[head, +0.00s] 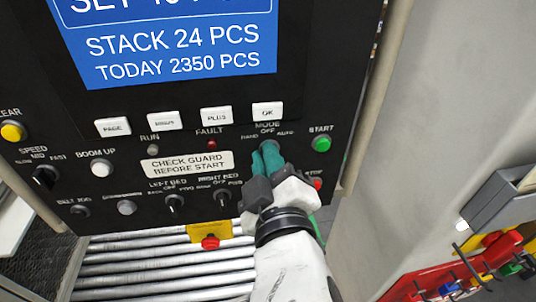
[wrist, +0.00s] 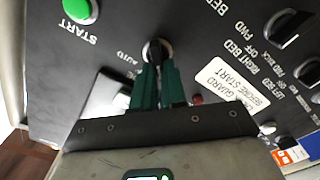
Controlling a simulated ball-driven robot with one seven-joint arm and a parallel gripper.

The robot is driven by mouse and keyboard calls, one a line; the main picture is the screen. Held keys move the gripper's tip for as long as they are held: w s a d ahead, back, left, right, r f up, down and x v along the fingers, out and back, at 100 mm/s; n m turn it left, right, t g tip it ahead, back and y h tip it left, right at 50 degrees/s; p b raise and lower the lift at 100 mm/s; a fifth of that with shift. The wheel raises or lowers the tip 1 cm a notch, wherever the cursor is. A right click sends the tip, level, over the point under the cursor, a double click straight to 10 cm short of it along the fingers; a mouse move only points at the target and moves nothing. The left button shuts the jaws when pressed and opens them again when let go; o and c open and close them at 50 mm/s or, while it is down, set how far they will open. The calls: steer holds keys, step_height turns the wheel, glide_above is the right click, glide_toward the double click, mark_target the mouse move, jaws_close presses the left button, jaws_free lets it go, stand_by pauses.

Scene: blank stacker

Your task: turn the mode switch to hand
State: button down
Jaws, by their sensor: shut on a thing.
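The mode switch (wrist: 154,47) is a dark knob in a pale ring on the black panel, seen in the wrist view between the tips of my green fingers. My gripper (wrist: 158,72) is shut on the switch knob. Which mark the knob points at is hidden by my fingers.
A green START button (head: 321,143) is to the right of the switch, and a red stop button (head: 316,183) is close beside my gripper. White keys, including the OK key (head: 267,112), sit above. The right bed switch (head: 222,197) is lower left.

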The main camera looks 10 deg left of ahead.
stand_by(0.4)
steer(key=c, duration=1.2)
jaws_free()
steer(key=b+v, duration=0.2)
steer(key=v, duration=0.9)
steer(key=shift+w, duration=0.1)
steer(key=w+d+f+m+g+h, duration=0.1)
steer(key=d+f+m+g+h, duration=0.25)
steer(key=d+f, duration=0.6)
steer(key=d+f+m+g+h, duration=0.25)
steer(key=d+f+g, duration=0.35)
steer(key=f, duration=0.7)
steer(key=s+d+f+m+g, duration=0.2)
steer(key=s+d+f, duration=0.2)
steer(key=s+f, duration=0.1)
steer(key=s+d+f+m+g, duration=0.2)
steer(key=s+d+f, duration=0.2)
steer(key=s+f, duration=0.1)
steer(key=s+d+f+m+g, duration=0.2)
steer(key=s+d+f+g, duration=0.1)
steer(key=s+d+f, duration=0.2)
steer(key=shift+s+f+m+y, duration=0.4)
steer(key=shift+s, duration=0.4)
